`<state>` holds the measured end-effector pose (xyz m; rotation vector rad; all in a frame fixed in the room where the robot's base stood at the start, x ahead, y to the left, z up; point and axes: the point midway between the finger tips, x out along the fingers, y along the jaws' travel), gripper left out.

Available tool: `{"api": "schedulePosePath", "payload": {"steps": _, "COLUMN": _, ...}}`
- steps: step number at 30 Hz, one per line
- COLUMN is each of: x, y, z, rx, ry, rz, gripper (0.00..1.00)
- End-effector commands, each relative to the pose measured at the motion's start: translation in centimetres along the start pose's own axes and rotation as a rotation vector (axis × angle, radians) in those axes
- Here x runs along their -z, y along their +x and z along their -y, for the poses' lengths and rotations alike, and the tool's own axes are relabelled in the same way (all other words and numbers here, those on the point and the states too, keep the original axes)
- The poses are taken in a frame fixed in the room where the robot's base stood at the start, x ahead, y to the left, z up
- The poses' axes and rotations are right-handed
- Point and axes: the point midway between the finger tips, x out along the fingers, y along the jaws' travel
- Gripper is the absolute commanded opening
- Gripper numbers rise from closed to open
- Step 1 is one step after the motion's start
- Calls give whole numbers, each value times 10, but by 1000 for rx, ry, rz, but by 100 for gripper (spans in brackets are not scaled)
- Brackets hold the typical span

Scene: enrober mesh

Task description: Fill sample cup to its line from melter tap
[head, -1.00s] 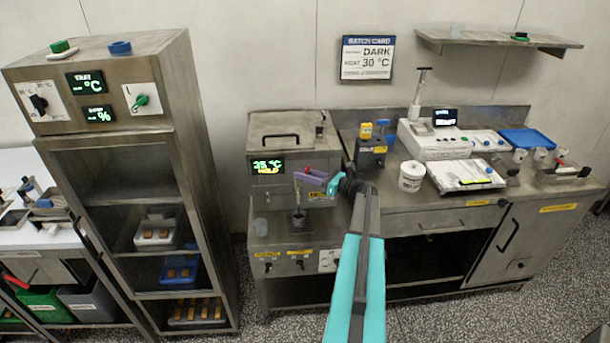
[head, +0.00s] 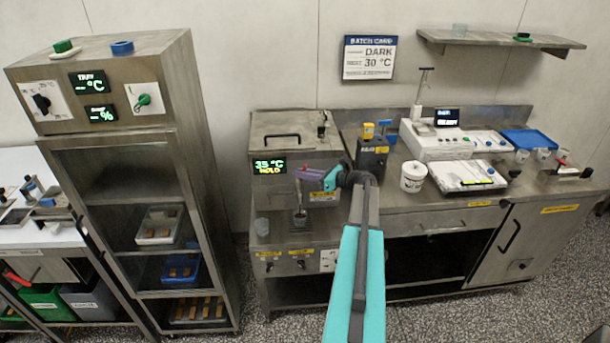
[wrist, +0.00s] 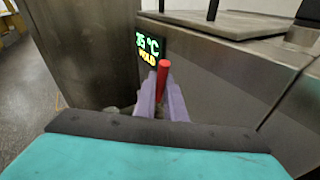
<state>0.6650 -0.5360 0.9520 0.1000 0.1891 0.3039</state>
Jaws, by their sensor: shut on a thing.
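My gripper (head: 302,175) has purple fingers and reaches left across the melter's front. In the wrist view, the fingers (wrist: 163,98) are shut on a red lever (wrist: 163,78), which stands up between them. The melter (head: 270,200) is a steel box with a lit display (head: 268,166) reading 35 °C HOLD. Below my gripper, a small cup (head: 300,219) stands on the melter's ledge under the tap. Its fill level and line are too small to tell. A clear cup (head: 262,227) stands left of it. The tap's spout is mostly unclear.
To the right on the bench are a white tub (head: 412,177), a balance-like white device (head: 468,176) and a blue tray (head: 528,140). A steel cabinet (head: 185,90) stands left of the melter. A wall shelf (head: 490,39) hangs above the bench.

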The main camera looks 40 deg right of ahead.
Motion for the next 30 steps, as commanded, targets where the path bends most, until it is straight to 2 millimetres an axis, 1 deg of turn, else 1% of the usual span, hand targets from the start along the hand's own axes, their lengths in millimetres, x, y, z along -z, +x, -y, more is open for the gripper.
{"api": "schedulePosePath", "payload": {"steps": 3, "x": -4, "y": 4, "z": -4, "rx": 14, "ry": -39, "rz": -58, "gripper": 0}}
{"api": "schedulePosePath", "payload": {"steps": 12, "x": -5, "y": 12, "z": -9, "rx": 45, "ry": -117, "rz": -185, "gripper": 0}}
{"api": "schedulePosePath", "payload": {"steps": 23, "x": -4, "y": 13, "z": -9, "rx": 50, "ry": -128, "rz": -202, "gripper": 0}}
{"api": "schedulePosePath", "payload": {"steps": 24, "x": -4, "y": 13, "z": -8, "rx": 50, "ry": -128, "rz": -202, "gripper": 12}}
{"api": "schedulePosePath", "payload": {"steps": 26, "x": -4, "y": 13, "z": -9, "rx": 49, "ry": -128, "rz": -201, "gripper": 22}}
{"api": "schedulePosePath", "payload": {"steps": 27, "x": -4, "y": 13, "z": -8, "rx": 49, "ry": -128, "rz": -201, "gripper": 29}}
{"api": "schedulePosePath", "payload": {"steps": 30, "x": -4, "y": 13, "z": -8, "rx": 49, "ry": -128, "rz": -201, "gripper": 29}}
